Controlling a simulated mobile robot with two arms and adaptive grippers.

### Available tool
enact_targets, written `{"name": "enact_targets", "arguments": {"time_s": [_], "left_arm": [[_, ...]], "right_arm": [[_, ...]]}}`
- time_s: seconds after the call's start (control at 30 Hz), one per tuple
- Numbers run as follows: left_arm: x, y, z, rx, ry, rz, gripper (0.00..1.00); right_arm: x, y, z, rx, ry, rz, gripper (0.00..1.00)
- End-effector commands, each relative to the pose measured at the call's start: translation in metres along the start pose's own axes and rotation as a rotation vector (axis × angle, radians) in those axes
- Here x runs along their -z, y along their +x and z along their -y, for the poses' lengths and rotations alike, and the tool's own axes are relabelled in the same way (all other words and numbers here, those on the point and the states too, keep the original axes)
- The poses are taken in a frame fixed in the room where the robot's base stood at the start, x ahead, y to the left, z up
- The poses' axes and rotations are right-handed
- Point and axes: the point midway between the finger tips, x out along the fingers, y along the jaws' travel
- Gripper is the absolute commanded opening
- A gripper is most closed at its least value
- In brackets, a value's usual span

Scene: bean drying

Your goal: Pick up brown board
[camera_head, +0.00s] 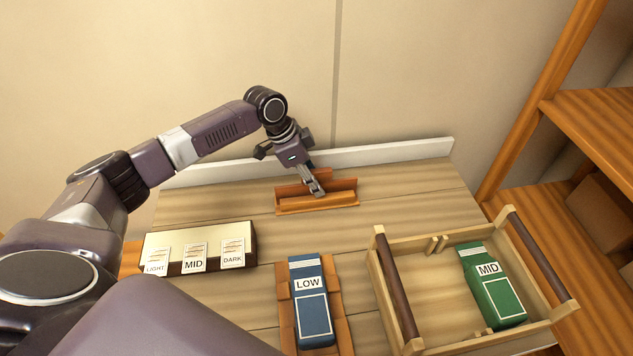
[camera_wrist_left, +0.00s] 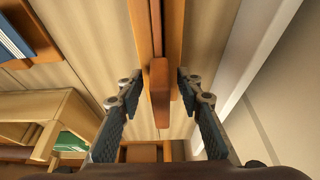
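The brown board (camera_head: 343,185) is a long reddish-brown piece at the back of the table, near the white back edge. In the left wrist view the board (camera_wrist_left: 158,80) runs lengthwise, with a narrow raised part along its middle and a blocky near end. My left gripper (camera_head: 315,188) reaches down over it and hides part of it in the head view. In the left wrist view the left gripper (camera_wrist_left: 160,95) is open. Its two dark fingers lie one on each side of the board's near end, with visible gaps. My right gripper is not in view.
A blue LOW bag (camera_head: 311,305) lies on a brown board-like base at front centre. A wooden crate (camera_head: 385,290) with dark handles holds a green MID bag (camera_head: 494,284). A card holder (camera_head: 215,236) stands left. Wooden shelves (camera_head: 590,125) rise on the right.

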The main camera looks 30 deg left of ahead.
Motion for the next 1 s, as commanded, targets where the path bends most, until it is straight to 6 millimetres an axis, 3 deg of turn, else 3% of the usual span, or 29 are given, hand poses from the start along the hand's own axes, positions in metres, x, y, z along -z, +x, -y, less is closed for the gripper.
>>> {"name": "enact_targets", "arguments": {"time_s": [0.13,0.33,0.67,1.0], "left_arm": [[0.0005,0.0113,-0.0002,0.001,0.001,0.000,0.33],[0.0000,0.0126,-0.0001,0.001,0.001,0.000,0.33],[0.0001,0.0122,-0.0002,0.001,0.001,0.000,0.00],[0.0006,0.0116,0.0001,0.001,0.001,-0.001,0.00]], "right_arm": [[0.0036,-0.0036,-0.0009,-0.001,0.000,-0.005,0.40],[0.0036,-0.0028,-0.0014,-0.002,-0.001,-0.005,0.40],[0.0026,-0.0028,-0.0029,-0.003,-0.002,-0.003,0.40],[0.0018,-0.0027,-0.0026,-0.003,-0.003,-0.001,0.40]]}}
